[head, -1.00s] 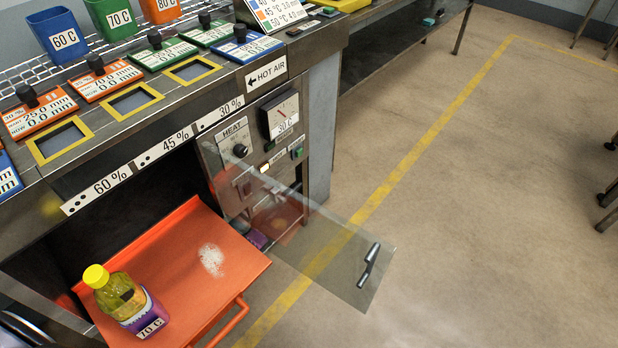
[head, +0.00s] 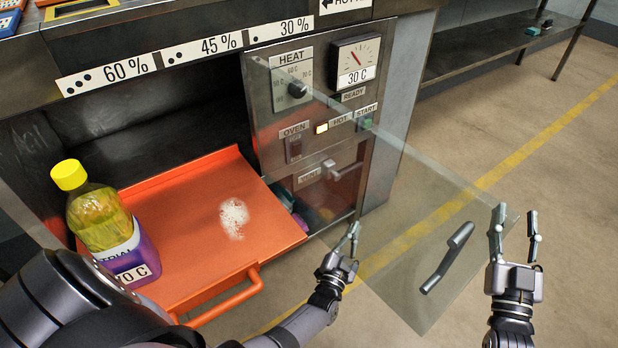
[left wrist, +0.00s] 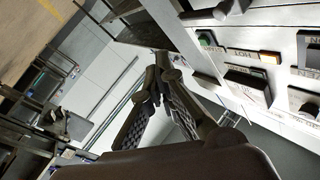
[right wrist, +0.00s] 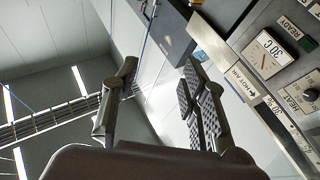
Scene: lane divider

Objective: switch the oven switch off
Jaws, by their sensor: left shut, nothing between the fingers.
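The oven switch (head: 294,148) is a small dark rocker under the OVEN label on the metal control panel (head: 265,100), left of the lit HOT light (head: 321,128). Whether it is on or off is too small to tell. My left gripper (head: 353,232) is shut and empty, below and right of the switch, apart from the panel. My right gripper (head: 516,222) is open and empty, further right near the glass door's handle.
A transparent glass door (head: 420,200) with a dark handle (head: 447,258) stands open from the panel. A vent lever (head: 345,172) sticks out below the switch. An orange tray (head: 180,215) holds white powder and a yellow-capped bottle (head: 105,215). Floor at right is clear.

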